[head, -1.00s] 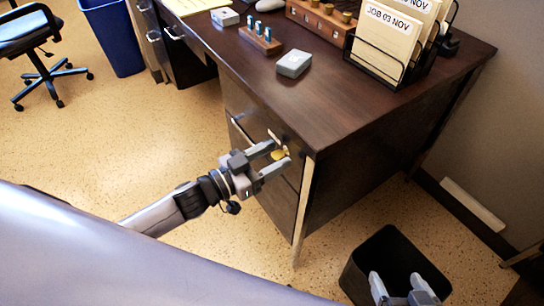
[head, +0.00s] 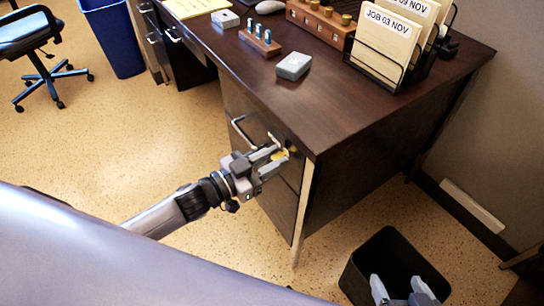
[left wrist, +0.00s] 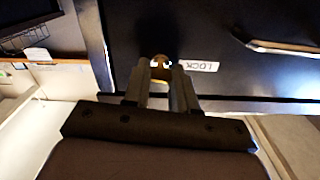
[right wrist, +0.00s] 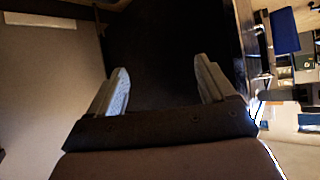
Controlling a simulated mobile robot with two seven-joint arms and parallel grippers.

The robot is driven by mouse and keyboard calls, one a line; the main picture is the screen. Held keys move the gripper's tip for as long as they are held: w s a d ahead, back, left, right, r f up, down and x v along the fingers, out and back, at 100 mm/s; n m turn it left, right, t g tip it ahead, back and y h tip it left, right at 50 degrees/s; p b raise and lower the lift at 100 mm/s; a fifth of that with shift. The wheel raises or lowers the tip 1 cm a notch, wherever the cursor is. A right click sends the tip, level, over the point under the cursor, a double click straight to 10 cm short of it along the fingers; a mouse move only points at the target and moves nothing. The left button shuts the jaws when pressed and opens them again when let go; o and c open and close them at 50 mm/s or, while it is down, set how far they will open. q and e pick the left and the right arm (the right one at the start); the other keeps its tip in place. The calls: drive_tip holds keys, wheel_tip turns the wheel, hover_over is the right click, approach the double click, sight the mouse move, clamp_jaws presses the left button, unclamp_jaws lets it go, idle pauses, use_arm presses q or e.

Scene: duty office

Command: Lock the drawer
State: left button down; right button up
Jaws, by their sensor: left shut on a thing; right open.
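The drawer (head: 232,103) is in the upper front of the dark desk and looks closed. Its bar handle (head: 239,130) also shows in the left wrist view (left wrist: 282,47). A white label reading LOCK (left wrist: 198,66) is beside a small brass-coloured piece (left wrist: 160,64) at the lock, seemingly a key. My left gripper (head: 280,155) is shut on this brass piece; the fingers (left wrist: 164,76) hide part of it. How far the piece is turned I cannot tell. My right gripper (head: 402,286) is open and empty, low at the right, over the black bin.
The black bin (head: 357,268) stands on the floor by the desk's right end. On the desktop (head: 340,110) are a grey box (head: 294,66), a peg block (head: 260,42) and a file rack (head: 376,68). Floor left of the desk is clear up to the chair (head: 32,45).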

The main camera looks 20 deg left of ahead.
use_arm(q)
drive_tip(key=m, duration=0.2)
drive_tip(key=shift+m+p, duration=0.3)
drive_tip(key=shift+p, duration=0.05)
drive_tip(key=shift+m, duration=6.9)
use_arm(e)
drive_tip(key=shift+s+d, duration=0.1)
drive_tip(key=shift+d, duration=0.3)
drive_tip(key=shift+a+f, duration=0.1)
use_arm(q)
drive_tip(key=c, duration=1)
unclamp_jaws()
drive_tip(key=shift+o, duration=0.5)
use_arm(e)
drive_tip(key=shift+s+f, duration=0.15)
drive_tip(key=shift+s, duration=0.05)
